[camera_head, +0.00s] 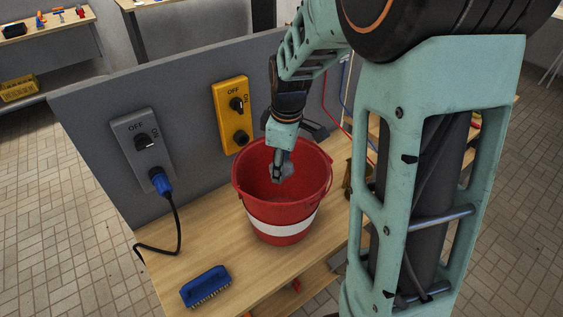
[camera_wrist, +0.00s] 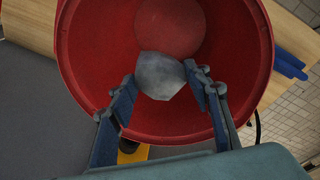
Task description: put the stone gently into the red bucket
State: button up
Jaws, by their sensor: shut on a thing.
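The red bucket (camera_head: 284,216) with a white band stands upright on the wooden table. In the wrist view its open mouth and inner wall (camera_wrist: 100,60) fill much of the picture. My gripper (camera_head: 282,168) points down into the bucket's mouth. It is shut on the stone (camera_wrist: 160,75), a grey, angular lump held between the two fingertips. The stone shows in the head view (camera_head: 286,175) as a small grey shape at the fingertips, inside the bucket's opening. In the wrist view the bucket floor (camera_wrist: 170,30) shows behind the stone, which looks apart from it.
A blue brush (camera_head: 205,287) lies on the table (camera_head: 240,262) at the front left. A grey panel (camera_head: 190,75) stands behind, with a grey switch box (camera_head: 143,150) and a yellow one (camera_head: 231,112). A black cable (camera_head: 178,235) with a blue plug hangs onto the table.

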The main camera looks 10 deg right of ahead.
notch_tip(320, 180, down, 8)
jog(key=b, duration=0.6)
dwell(0.8)
jog(key=o, duration=1.4)
jog(key=r, duration=0.4)
jog(key=s+r, duration=0.1)
jog(key=r, duration=0.3)
jog(key=s+r, duration=0.1)
jog(key=r, duration=0.2)
jog(key=shift+d+r, duration=0.1)
jog(key=shift+r, duration=0.3)
